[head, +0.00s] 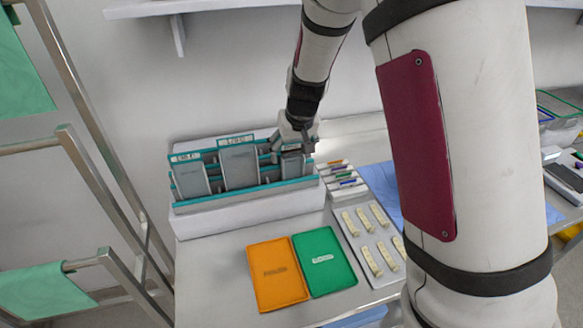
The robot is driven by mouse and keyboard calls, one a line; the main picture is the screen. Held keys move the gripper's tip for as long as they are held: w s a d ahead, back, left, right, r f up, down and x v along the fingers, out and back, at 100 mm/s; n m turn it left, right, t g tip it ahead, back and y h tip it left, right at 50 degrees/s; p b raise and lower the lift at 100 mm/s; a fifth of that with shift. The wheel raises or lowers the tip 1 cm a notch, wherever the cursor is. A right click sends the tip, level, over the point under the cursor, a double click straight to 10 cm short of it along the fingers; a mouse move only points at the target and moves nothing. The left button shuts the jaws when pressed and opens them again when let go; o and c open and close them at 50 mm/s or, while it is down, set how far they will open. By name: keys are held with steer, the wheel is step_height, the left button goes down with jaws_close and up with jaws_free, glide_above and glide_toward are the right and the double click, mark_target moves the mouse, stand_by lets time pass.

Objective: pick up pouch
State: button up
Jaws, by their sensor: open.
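My gripper (293,151) is open, pointing down at the right end of a teal-edged rack (245,193) on the table. A small grey pouch-like item (292,164) stands in the rack directly under the fingers. The fingers look close to its top edge; I cannot tell whether they straddle it. Two more grey pouch-like items with labelled tops stand in the rack, a tall one (240,167) in the middle and one (190,179) at the left. The lower parts of all of them are hidden by the rack's front.
An orange flat piece (277,274) and a green one (323,262) lie in front of the rack. A tray (354,233) of pale items and a holder (343,182) of coloured pieces lie right of it. Metal rails (105,185) stand left. My arm hides the right middle.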

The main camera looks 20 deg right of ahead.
mark_target(294, 158)
steer(key=x, duration=0.5)
steer(key=shift+s+d+f+p, duration=0.15)
steer(key=shift+s+d+p, duration=0.1)
steer(key=shift+d+p, duration=0.1)
steer(key=shift+w+f, duration=0.3)
steer(key=shift+f, duration=0.3)
steer(key=c, duration=0.9)
